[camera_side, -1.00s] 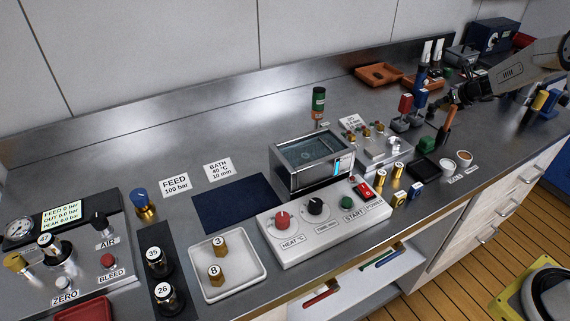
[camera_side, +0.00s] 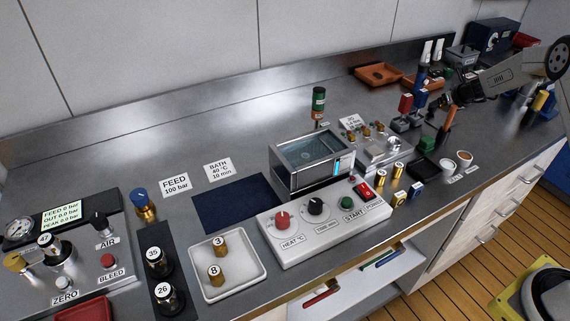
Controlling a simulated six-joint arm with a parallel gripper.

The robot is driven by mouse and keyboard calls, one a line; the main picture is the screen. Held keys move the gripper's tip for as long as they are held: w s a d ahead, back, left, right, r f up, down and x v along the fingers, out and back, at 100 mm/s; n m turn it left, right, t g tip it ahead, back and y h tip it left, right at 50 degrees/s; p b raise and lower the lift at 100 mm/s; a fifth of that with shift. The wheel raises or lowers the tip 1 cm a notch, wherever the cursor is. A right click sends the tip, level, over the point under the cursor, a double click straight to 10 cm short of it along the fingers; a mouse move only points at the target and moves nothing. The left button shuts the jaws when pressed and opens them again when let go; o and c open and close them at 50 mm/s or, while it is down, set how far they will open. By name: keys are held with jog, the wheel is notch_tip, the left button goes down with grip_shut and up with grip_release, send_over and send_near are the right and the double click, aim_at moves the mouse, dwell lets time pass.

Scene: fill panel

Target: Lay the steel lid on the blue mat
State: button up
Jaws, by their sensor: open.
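The blue mat (camera_side: 238,203) lies flat and bare on the bench, left of the steel bath (camera_side: 312,162). The bath's top shows a bluish, water-like surface inside a steel rim. I cannot pick out a separate steel lid with certainty. My gripper (camera_side: 441,99) is at the right, well away from the bath and mat, over the area by the red and blue bottles. It is open and looks empty; its fingertips are small and dark here.
A white control box (camera_side: 325,222) stands in front of the bath. A steel block with brass fittings (camera_side: 383,152) is right of it. A white tray (camera_side: 221,265) sits before the mat. Bench behind the mat is mostly clear.

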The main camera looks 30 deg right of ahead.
aim_at(432, 110)
jog(key=shift+x, duration=2.55)
jog(key=shift+a, duration=0.15)
grip_shut()
